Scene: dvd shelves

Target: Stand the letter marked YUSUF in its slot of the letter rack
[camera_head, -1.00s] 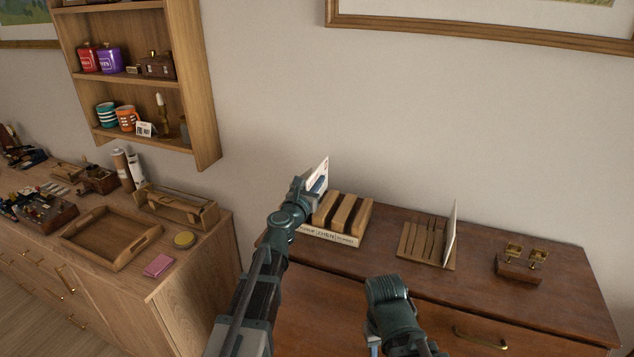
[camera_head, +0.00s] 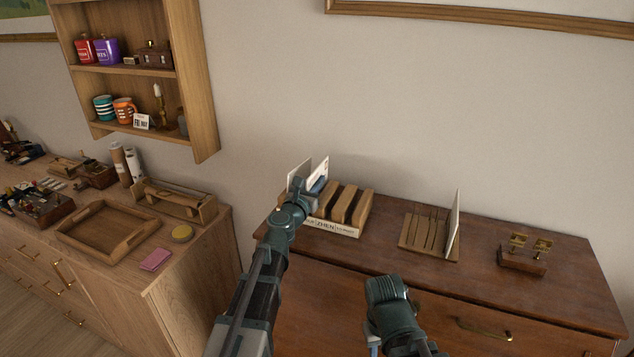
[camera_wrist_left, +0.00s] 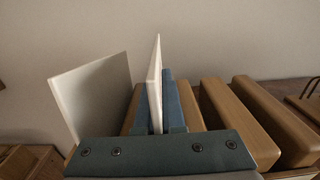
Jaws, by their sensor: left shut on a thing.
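My left gripper (camera_head: 313,190) is shut on a white letter (camera_head: 322,170) at the left part of the letter rack (camera_head: 345,228). In the left wrist view the letter (camera_wrist_left: 154,80) stands upright, edge-on, between the blue fingers. The rack has thick wooden dividers and a pale name strip on its front; ZHEN is readable in the middle, and my arm covers the left end. A second white letter (camera_head: 297,176) stands to the left of the held one; it also shows in the left wrist view (camera_wrist_left: 93,92). The letter's lower edge and name are hidden. My right gripper (camera_head: 374,346) is barely visible, low in view.
A slotted wooden stand (camera_head: 424,240) with an upright white card (camera_head: 454,225) is right of the rack. Farther right is a small wooden block with brass fittings (camera_head: 524,256). Dresser top between them is clear. The wall is close behind.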

